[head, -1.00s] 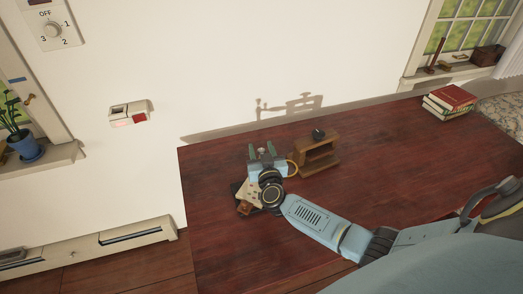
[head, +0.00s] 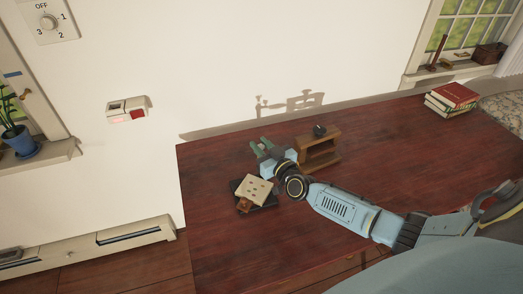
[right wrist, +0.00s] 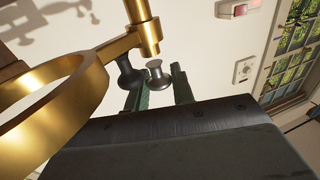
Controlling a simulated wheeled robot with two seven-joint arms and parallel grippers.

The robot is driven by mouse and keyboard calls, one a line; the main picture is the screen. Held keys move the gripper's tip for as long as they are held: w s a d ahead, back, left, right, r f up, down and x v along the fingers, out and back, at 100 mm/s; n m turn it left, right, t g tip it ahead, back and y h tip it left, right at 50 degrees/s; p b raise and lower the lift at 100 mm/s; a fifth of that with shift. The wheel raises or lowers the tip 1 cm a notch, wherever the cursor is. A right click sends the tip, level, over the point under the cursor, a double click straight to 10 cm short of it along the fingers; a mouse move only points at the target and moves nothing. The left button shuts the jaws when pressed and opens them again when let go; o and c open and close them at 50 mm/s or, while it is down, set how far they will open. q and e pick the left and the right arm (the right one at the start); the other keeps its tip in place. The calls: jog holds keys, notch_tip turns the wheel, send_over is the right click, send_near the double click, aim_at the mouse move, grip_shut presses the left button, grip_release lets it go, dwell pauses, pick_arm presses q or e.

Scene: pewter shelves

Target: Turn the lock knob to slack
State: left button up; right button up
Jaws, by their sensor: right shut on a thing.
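My right gripper (head: 262,147) is over the table, its green fingers tilted up and to the left. In the right wrist view, a small grey flared knob (right wrist: 158,75) sits between the two fingers (right wrist: 160,88), which are shut on it. I take it for the lock knob; no marking for slack shows. A large brass ring (right wrist: 45,100) fills the left of that view. My left gripper is not in view.
A wooden stand (head: 322,154) with a dark round piece (head: 319,131) on top is close to the right of the gripper. A pale block with holes (head: 253,188) lies in front. Books (head: 451,99) lie at the far right. The table's front (head: 245,250) is clear.

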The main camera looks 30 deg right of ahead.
dwell(0.3)
jog(key=o, duration=1)
jog(key=shift+c, duration=0.2)
jog(key=shift+s, duration=0.15)
jog(key=s+p, duration=0.2)
jog(key=s, duration=1.1)
jog(key=shift+d, duration=0.25)
jog(key=shift+s, duration=0.1)
